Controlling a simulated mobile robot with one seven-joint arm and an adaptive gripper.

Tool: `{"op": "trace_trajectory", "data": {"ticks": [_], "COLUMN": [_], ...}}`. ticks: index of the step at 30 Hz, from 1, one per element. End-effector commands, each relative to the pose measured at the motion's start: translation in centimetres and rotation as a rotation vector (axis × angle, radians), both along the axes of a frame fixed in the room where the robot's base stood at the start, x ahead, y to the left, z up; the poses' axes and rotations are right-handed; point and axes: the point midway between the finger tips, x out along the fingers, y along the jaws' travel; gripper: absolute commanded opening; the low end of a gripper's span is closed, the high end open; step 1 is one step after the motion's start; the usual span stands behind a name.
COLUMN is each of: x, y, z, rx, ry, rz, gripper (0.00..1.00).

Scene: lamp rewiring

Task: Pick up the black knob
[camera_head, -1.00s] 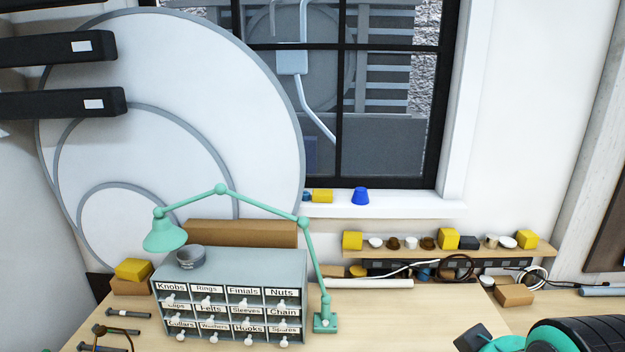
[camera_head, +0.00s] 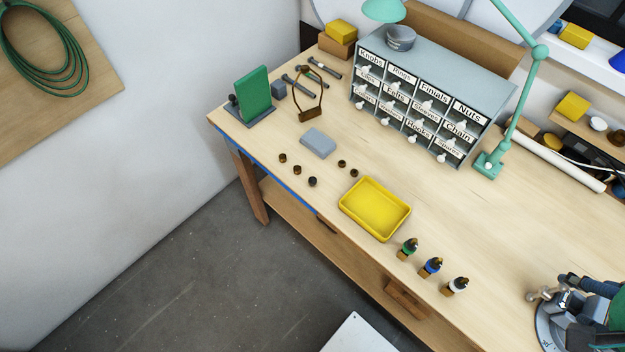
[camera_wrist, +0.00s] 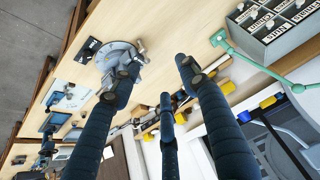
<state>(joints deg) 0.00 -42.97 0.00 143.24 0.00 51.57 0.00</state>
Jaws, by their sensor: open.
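Several small round knobs lie on the wooden bench in the head view, left of the yellow tray. The darkest, which looks like the black knob (camera_head: 312,181), is nearest the bench's front edge; the others look brown, such as this knob (camera_head: 283,158) and this one (camera_head: 342,164). My gripper (camera_wrist: 158,80) shows in the wrist view with its dark fingers spread apart and nothing between them. It points across the bench toward a round-based grey vise (camera_wrist: 118,58). No knob can be made out in the wrist view.
A yellow tray (camera_head: 375,208) stands right of the knobs, a grey block (camera_head: 318,142) behind them. Small bottles (camera_head: 432,266) line the front edge. A labelled drawer cabinet (camera_head: 430,105) and green lamp (camera_head: 490,165) stand behind. The vise (camera_head: 570,320) is at lower right.

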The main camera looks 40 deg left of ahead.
Motion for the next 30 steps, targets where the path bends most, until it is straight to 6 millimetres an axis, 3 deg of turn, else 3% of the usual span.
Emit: {"op": "trace_trajectory", "data": {"ticks": [14,20,26,30], "x": [0.0,1.0,3.6,6.2], "y": [0.0,0.9,3.6,6.9], "z": [0.0,0.3,0.8,1.0], "rx": [0.001,0.008,0.03,0.046], "ry": [0.0,0.013,0.054,0.095], "rz": [0.0,0.013,0.044,0.076], "gripper": [0.42,0.42,0.42,0.42]}}
